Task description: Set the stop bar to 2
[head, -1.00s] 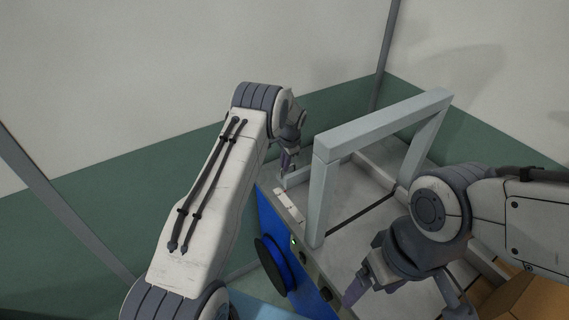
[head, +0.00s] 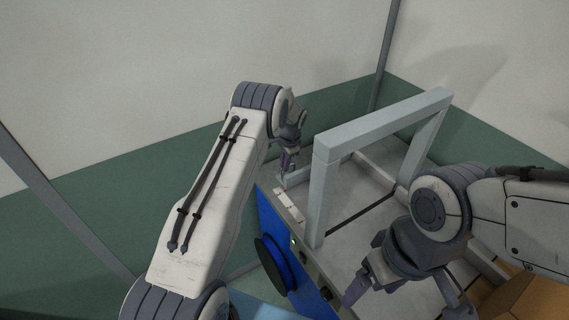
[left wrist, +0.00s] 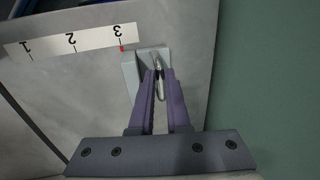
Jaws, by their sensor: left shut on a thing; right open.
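The stop bar (left wrist: 131,76) is a grey angled piece in the left wrist view. Its red pointer (left wrist: 122,48) is at the 3 mark of the white scale (left wrist: 73,42), which reads 1, 2, 3 and appears upside down there. My left gripper (left wrist: 158,80) is shut on the stop bar's small upright handle. In the head view my left gripper (head: 285,174) is at the machine's far left corner, by the scale (head: 288,206); the bar is mostly hidden there. My right gripper (head: 405,292) is open and empty over the machine's near right part.
The grey frame (head: 385,120) of the sealing machine stands upright right of my left gripper. The machine's blue front (head: 305,285) has a dark round reel (head: 271,264) and knobs. A cardboard box (head: 530,300) is at lower right. A green-and-white wall (head: 110,185) is behind.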

